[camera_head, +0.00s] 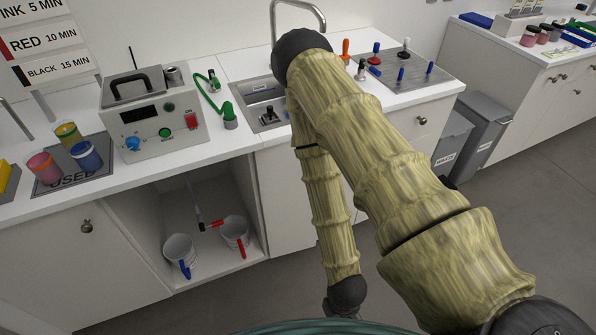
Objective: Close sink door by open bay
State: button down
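The sink (265,105) is set in the white counter, partly behind my arm. Below it is a white front panel (277,195), just right of the open bay (205,195). My arm hides much of this front, so I cannot tell whether the sink door stands open or shut. A knob (422,120) shows on the white front right of my arm. My arm reaches up over the sink and bends down in front of the cabinet to a dark joint near the bottom edge. My gripper's fingers do not show.
Two buckets (181,252) (235,232) stand in the bay, with a rod near them. A control box (155,115) and jars on a USED mat (100,175) stand on the counter. Grey bins (487,130) stand right of the cabinet. Floor is clear at right.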

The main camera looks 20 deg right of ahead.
aim_at(286, 209)
jog(key=u, duration=1.2)
jog(key=k, duration=0.7)
jog(key=z, duration=1.25)
